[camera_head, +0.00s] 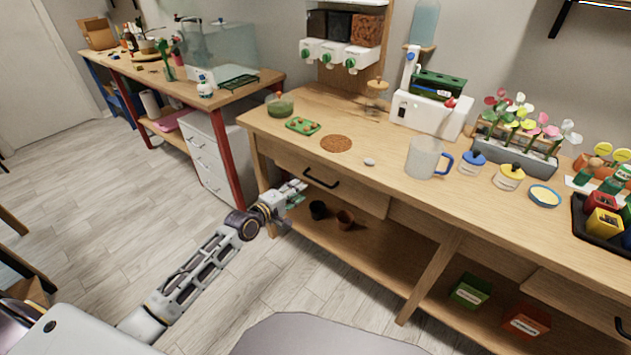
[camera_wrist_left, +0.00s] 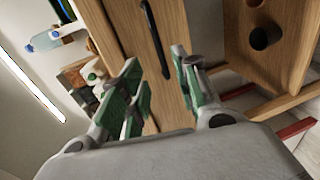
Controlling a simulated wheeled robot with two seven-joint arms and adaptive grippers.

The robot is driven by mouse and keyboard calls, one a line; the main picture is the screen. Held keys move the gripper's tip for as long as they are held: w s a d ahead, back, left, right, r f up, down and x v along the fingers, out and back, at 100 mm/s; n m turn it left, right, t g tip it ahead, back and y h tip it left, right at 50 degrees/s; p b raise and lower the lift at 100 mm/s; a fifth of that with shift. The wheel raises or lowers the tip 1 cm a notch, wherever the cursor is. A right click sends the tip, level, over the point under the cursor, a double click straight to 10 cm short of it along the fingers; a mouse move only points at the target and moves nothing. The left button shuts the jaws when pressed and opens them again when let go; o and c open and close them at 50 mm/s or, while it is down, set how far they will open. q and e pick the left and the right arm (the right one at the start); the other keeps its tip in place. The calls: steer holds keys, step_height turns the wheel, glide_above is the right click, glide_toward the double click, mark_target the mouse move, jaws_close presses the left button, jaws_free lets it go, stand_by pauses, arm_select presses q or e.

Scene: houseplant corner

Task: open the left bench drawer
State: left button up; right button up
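The left bench drawer (camera_head: 345,188) is a wooden front under the bench top, and it looks closed. Its black bar handle (camera_head: 321,178) shows in the head view. The handle also shows in the left wrist view (camera_wrist_left: 156,38), running up from between the fingers. My left gripper (camera_head: 298,192) is in front of the drawer's left part, a little below and left of the handle. In the left wrist view my left gripper (camera_wrist_left: 158,88) has its green-padded fingers spread apart with nothing between them. The handle lies beyond the fingertips. My right gripper is not in view.
The wooden bench top (camera_head: 385,175) holds a mug (camera_head: 422,158), a cork mat (camera_head: 336,144) and several jars. Dark and brown pots (camera_head: 345,219) stand on the shelf below the drawer. A white drawer cabinet (camera_head: 207,160) stands to the left. The floor in front is clear.

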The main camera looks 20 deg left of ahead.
mark_target(315, 180)
arm_select(q)
steer(key=b+x, duration=0.1)
steer(key=x, duration=0.7)
steer(key=shift+w+d+b, duration=0.1)
steer(key=shift+w+b, duration=0.15)
steer(key=shift+b, duration=0.05)
steer(key=shift+x, duration=1.25)
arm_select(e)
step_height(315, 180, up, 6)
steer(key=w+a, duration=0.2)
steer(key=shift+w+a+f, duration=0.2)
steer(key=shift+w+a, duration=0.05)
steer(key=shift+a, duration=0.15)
arm_select(q)
steer(key=shift+c, duration=0.5)
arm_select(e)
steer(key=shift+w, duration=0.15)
arm_select(q)
jaws_close()
